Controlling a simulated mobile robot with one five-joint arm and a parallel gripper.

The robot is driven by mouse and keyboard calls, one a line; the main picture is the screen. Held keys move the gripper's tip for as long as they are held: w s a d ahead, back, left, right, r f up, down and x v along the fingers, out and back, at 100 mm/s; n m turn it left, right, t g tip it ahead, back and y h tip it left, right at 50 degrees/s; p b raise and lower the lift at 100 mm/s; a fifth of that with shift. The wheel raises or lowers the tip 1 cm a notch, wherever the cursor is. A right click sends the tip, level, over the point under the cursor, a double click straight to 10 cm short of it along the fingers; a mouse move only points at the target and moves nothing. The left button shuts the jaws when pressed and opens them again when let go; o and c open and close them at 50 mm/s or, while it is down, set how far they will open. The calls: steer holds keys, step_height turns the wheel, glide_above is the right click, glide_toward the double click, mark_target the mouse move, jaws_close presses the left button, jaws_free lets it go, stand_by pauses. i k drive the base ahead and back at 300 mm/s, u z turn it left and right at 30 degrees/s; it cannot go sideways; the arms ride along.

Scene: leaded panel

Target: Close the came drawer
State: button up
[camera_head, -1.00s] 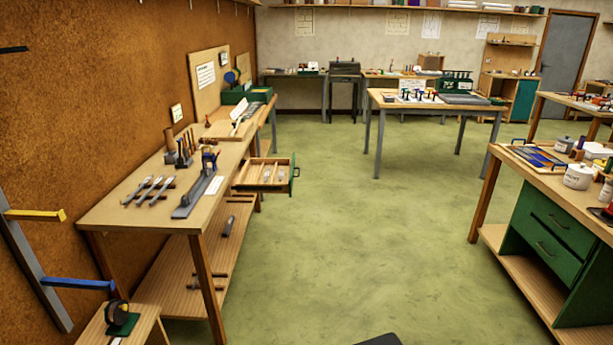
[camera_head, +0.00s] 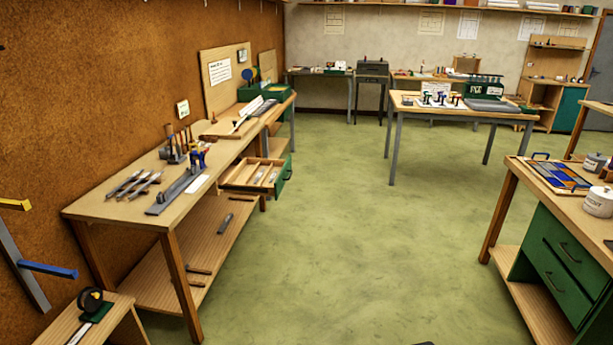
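An open drawer (camera_head: 250,188) sticks out from under the far part of the workbench (camera_head: 131,203) along the left wall. It has a green front (camera_head: 285,174) with a dark handle that faces right, over the aisle. Its wooden tray is divided lengthwise and holds some pale pieces, too small to make out. I see no label that names it as the came drawer.
Tools lie on the workbench, and a shelf (camera_head: 165,280) runs below it. A small stand (camera_head: 112,325) is at the front left. A bench with shut green drawers (camera_head: 561,262) stands at right. A table (camera_head: 440,112) stands farther back. The green floor (camera_head: 360,240) between is clear.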

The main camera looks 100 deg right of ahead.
mark_target(240, 180)
steer(key=z, duration=0.05)
steer(key=k, duration=1.75)
steer(key=z, duration=2.65)
steer(key=i, duration=1)
steer(key=u, duration=0.05)
steer(key=k, duration=1.15)
steer(key=u, duration=0.65)
steer(key=i, duration=1.6)
steer(key=u, duration=0.5)
